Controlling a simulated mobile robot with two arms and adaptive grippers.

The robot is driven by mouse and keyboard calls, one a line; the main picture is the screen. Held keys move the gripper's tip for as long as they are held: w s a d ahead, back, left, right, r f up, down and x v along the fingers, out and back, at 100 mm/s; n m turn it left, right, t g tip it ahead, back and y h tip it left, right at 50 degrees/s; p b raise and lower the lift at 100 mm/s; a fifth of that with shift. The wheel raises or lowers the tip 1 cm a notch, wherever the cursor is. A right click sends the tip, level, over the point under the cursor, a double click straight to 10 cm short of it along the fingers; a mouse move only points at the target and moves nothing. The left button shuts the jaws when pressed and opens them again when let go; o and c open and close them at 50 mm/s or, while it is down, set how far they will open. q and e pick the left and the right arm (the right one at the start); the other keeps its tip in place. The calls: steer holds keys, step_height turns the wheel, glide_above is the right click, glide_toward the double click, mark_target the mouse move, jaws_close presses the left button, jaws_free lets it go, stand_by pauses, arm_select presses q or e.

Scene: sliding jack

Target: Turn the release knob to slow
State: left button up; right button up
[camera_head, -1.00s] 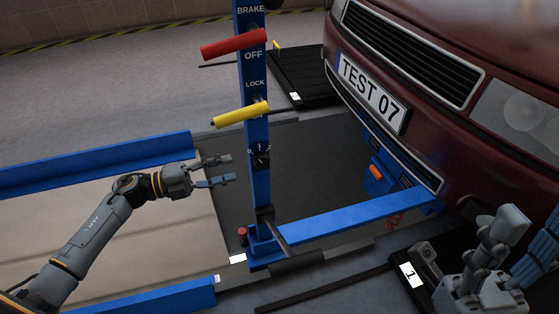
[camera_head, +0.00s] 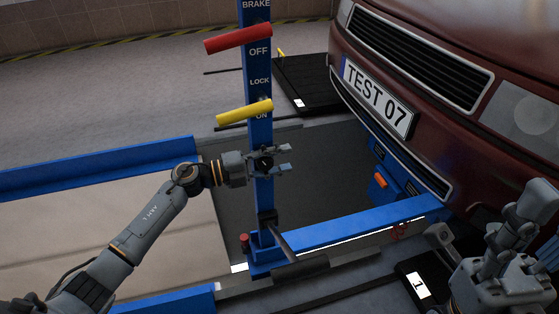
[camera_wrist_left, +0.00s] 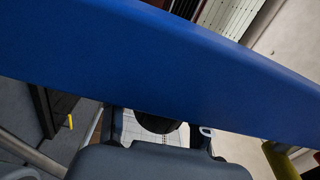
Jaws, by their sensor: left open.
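The release knob (camera_head: 264,162) is a small dark knob on the blue post, below the yellow lever. My left gripper (camera_head: 284,160) is open at the knob's height, with one finger above and one below it. Whether the fingers touch the knob cannot be told. In the left wrist view the blue post (camera_wrist_left: 150,75) crosses close in front, and a dark round part (camera_wrist_left: 157,123), probably the knob, shows partly below it. The knob's markings are hidden. Grey parts of my right arm show at the lower right; its jaw state is unclear.
The post carries a red lever (camera_head: 238,40) by OFF and a yellow lever (camera_head: 244,111) by ON. A blue beam (camera_head: 350,228) runs right from the post's foot. A dark red car (camera_head: 450,110) stands at the right.

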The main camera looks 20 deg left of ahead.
arm_select(q)
steer(key=c, duration=0.9)
jaws_close()
steer(key=shift+f, duration=0.1)
